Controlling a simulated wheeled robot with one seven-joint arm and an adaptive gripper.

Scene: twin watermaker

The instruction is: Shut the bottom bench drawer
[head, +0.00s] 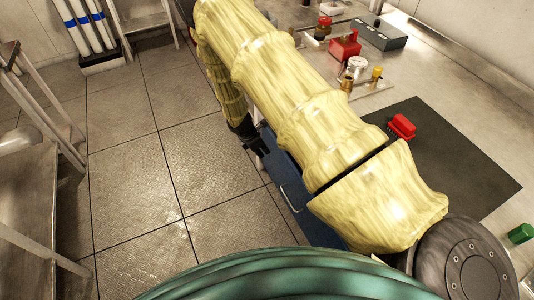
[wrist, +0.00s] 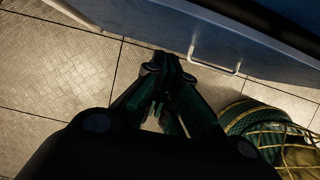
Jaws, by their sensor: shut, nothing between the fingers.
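A blue drawer front (head: 285,180) shows at the bench side in the head view, partly covered by my arm. In the wrist view the blue-grey drawer front (wrist: 180,25) runs across the top, with a pale bar handle (wrist: 213,60) on it. I cannot tell which drawer this is or how far out it stands. My gripper (wrist: 168,62) is shut and empty, its tips just beside the front's edge in the picture, left of the handle. I cannot tell whether they touch. In the head view my gripper (head: 258,150) is small and dark, low beside the bench.
Tiled floor (head: 160,150) is clear left of the bench. A metal frame table (head: 25,190) stands at the far left.

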